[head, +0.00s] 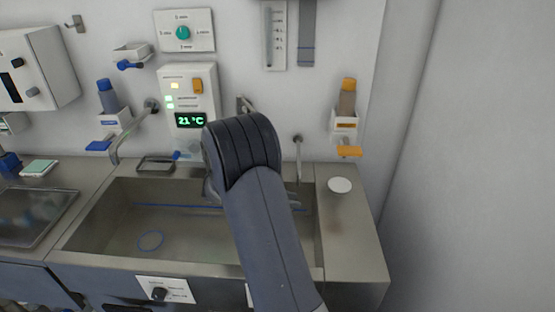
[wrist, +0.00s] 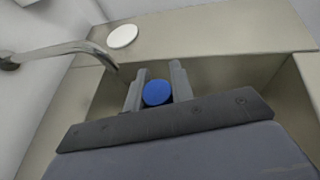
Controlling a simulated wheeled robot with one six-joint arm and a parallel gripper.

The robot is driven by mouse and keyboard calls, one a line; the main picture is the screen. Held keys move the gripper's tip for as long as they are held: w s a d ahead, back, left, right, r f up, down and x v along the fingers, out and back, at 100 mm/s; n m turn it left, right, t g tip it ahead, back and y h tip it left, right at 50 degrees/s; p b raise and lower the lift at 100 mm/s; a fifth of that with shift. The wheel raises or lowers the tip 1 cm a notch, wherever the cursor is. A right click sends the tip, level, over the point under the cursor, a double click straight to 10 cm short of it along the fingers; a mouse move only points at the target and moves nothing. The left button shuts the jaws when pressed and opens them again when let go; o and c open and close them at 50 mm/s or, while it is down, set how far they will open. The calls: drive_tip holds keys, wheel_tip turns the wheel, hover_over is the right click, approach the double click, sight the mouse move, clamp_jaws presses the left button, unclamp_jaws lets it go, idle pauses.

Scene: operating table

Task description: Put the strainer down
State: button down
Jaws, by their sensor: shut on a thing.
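My gripper (wrist: 159,70) is shut on a round blue piece, which I take to be the top of the strainer (wrist: 157,93). It sits between the two grey fingers in the wrist view. The rest of the strainer is hidden below the fingers. The gripper is over the steel sink basin (head: 115,226), towards its right end. In the head view my arm hides most of the gripper and the held thing. A flat white disc (head: 340,185) lies on the counter right of the basin; it also shows in the wrist view (wrist: 123,36).
A curved tap (head: 122,138) reaches over the basin's left side; a thin spout (head: 298,155) stands at the right. A blue ring mark (head: 150,240) shows on the basin floor. The right counter (head: 350,230) is clear around the disc. Dispensers hang on the wall behind.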

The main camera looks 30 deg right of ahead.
drive_tip(key=shift+w+d+n+t+b, duration=0.3)
drive_tip(key=shift+w+d, duration=0.1)
drive_tip(key=w+a+r+n+t+y+b, duration=0.25)
drive_tip(key=w+r+n+t+b, duration=0.2)
drive_tip(key=n+t+b, duration=0.65)
drive_tip(key=w+d+t+p, duration=0.1)
drive_tip(key=w+d+p, duration=0.1)
drive_tip(key=w+d, duration=0.2)
drive_tip(key=w+d+f+n+t+p, duration=0.1)
drive_tip(key=w+d+p, duration=0.2)
drive_tip(key=w, duration=0.3)
drive_tip(key=w+d+f+n+t+p, duration=0.1)
drive_tip(key=w+d+p, duration=0.2)
drive_tip(key=w+d, duration=0.2)
drive_tip(key=shift+d+y, duration=0.15)
drive_tip(key=shift+y, duration=0.1)
wheel_tip(320, 180, down, 4)
drive_tip(key=shift+f+b, duration=0.25)
drive_tip(key=shift+b, duration=0.55)
drive_tip(key=shift+w+d+f+p, duration=0.1)
drive_tip(key=shift+w+p, duration=0.05)
drive_tip(key=shift+p, duration=0.15)
